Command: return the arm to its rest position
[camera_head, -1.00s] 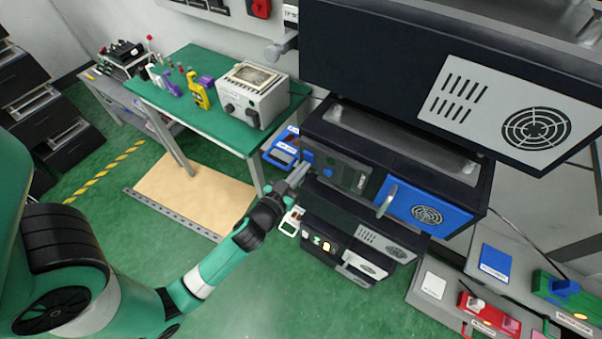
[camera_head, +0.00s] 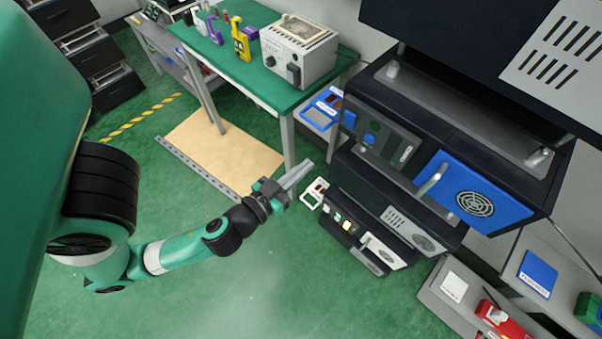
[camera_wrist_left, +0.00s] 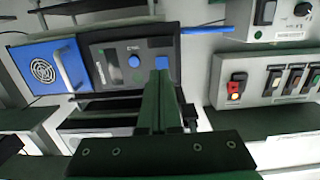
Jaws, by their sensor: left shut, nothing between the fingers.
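My left gripper (camera_head: 297,177) is at the end of the green left arm (camera_head: 185,248) in the head view, over the open floor in front of the machine. Its fingers are together with nothing between them, and they point up and right toward the machine. In the left wrist view the shut fingers (camera_wrist_left: 157,105) show in the middle, with a dark panel and blue knob (camera_wrist_left: 134,61) beyond them. The fingers look apart from the machine in the head view. My right gripper is not in view.
The dark machine (camera_head: 400,150) with a blue panel (camera_head: 475,200) and metal handle (camera_head: 432,181) stands to the right. A green-topped table (camera_head: 262,88) with a grey device (camera_head: 299,52) stands behind. Shelves with a red fixture (camera_head: 505,322) are at lower right. Green floor (camera_head: 290,285) is clear.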

